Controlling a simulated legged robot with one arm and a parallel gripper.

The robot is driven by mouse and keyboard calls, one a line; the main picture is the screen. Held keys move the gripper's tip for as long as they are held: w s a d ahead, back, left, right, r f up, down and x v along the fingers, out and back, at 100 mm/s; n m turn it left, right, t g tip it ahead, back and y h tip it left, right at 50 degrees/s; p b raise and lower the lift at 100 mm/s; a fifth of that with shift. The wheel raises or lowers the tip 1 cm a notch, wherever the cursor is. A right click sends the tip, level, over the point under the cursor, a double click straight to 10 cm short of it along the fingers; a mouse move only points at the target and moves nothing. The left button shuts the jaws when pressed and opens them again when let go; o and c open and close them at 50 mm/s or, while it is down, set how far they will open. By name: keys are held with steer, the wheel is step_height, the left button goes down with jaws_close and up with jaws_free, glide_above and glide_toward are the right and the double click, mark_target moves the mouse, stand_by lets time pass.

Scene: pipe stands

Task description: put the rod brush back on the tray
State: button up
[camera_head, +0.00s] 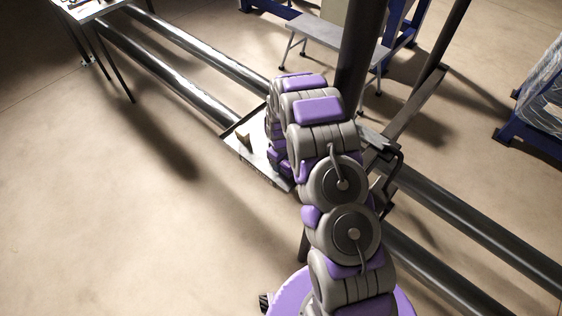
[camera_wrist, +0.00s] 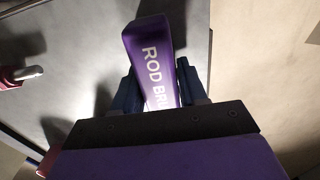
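The rod brush (camera_wrist: 153,62) shows in the wrist view as a purple block-shaped handle with white lettering, "ROD BRU" being readable. My gripper (camera_wrist: 157,80) has a dark finger on each side of the handle and appears shut on it. The rest of the brush is hidden. A grey tray surface (camera_wrist: 80,50) lies beneath, its edge to the right of the handle. I cannot tell whether the brush touches it. In the head view a light tray-like plate (camera_head: 262,173) shows beyond my arm, which hides my fingers and the brush there.
A red-handled tool (camera_wrist: 22,74) lies on the grey surface at left in the wrist view. Long dark pipes (camera_head: 190,95) cross the head view, with a bench (camera_head: 325,35) behind. A table (camera_head: 92,10) stands at top left. The floor at left is open.

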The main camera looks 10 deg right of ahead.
steer(key=o, duration=0.3)
steer(key=shift+o, duration=1)
steer(key=shift+d, duration=0.1)
steer(key=shift+r, duration=0.1)
steer(key=shift+r+p, duration=0.4)
steer(key=shift+r, duration=2.05)
step_height(320, 180, up, 17)
